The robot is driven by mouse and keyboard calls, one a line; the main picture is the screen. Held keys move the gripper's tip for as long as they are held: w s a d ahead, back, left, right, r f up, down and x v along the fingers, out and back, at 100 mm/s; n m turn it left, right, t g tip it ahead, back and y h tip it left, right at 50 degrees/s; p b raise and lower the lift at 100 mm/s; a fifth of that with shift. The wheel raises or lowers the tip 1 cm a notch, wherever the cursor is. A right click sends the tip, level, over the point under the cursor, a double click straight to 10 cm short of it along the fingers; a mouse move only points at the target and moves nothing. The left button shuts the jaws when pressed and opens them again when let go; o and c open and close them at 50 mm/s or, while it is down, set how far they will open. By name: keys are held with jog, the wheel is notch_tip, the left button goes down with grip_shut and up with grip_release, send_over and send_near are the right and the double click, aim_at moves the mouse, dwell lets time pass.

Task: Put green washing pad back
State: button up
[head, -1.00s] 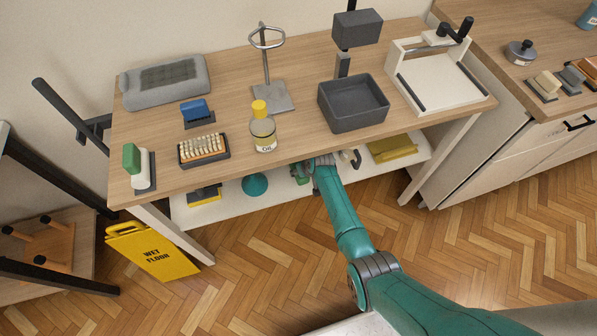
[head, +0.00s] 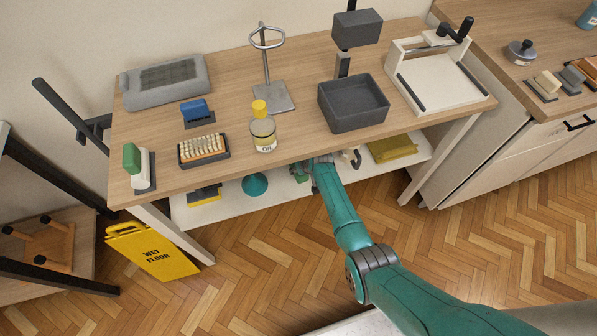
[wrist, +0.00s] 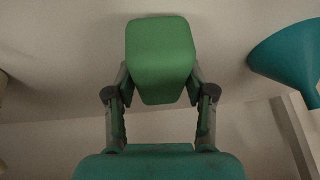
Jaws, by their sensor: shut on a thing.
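The green washing pad (wrist: 160,58) is a plain green block, held between the two fingers of my gripper (wrist: 160,88) in the wrist view. In the head view, my gripper (head: 308,172) is low, under the front edge of the wooden table, near the white lower shelf (head: 225,205). A bit of green (head: 299,173) shows at its tip there, mostly hidden by the table edge. I cannot tell whether the pad touches the shelf.
A teal funnel (head: 255,184) is left of my gripper on the shelf; it is at right in the wrist view (wrist: 290,62). A yellow cloth (head: 392,149) lies right. The tabletop overhangs. An oil jar (head: 263,136) stands above, near the edge.

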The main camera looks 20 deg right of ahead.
jog(key=shift+f, duration=0.3)
jog(key=o, duration=1.6)
jog(key=shift+c, duration=0.2)
jog(key=v, duration=0.5)
jog(key=shift+r, duration=0.1)
jog(key=s+d, duration=0.3)
jog(key=s, duration=0.8)
jog(key=shift+s+d, duration=0.2)
jog(key=shift+d, duration=0.15)
